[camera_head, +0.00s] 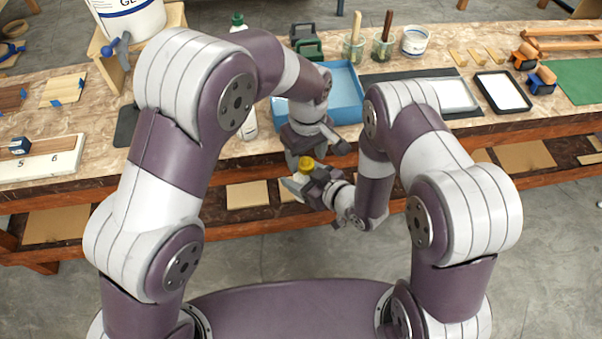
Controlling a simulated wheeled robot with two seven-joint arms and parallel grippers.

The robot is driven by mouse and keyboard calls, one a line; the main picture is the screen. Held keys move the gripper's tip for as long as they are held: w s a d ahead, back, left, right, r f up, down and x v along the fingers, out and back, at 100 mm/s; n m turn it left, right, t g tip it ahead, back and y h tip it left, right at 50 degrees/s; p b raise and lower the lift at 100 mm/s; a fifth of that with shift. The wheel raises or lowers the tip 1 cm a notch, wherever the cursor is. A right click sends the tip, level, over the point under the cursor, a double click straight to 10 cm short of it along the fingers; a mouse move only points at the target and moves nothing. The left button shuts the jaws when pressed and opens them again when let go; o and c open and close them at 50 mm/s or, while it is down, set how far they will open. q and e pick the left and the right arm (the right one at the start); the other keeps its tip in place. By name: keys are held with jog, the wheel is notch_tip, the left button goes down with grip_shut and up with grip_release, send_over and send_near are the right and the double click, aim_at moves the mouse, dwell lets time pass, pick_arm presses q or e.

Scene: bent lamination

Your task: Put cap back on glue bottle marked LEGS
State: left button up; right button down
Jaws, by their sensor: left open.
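My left gripper (316,152) is open and points down over the front edge of the bench. A yellow cap (306,162) shows just below it, between and under its spread fingers. My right gripper (314,184) comes in from the right, just below the left one, and appears shut on a pale bottle (294,187) under the yellow cap. Most of this bottle is hidden by the fingers, and no LEGS marking is readable. I cannot tell how firmly the cap sits on it. Another white bottle (250,122) stands on the bench, partly behind my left arm.
A blue tray (346,95) lies on the bench behind the grippers. Jars with brushes (382,47), a green-capped bottle (237,22), a white tub (415,40) and a black-framed tray (503,91) stand around it. A large glue bucket (128,18) is at the back left.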

pick_arm(q)
jog(key=shift+r, duration=1.35)
jog(key=o, duration=0.6)
jog(key=shift+c, duration=0.2)
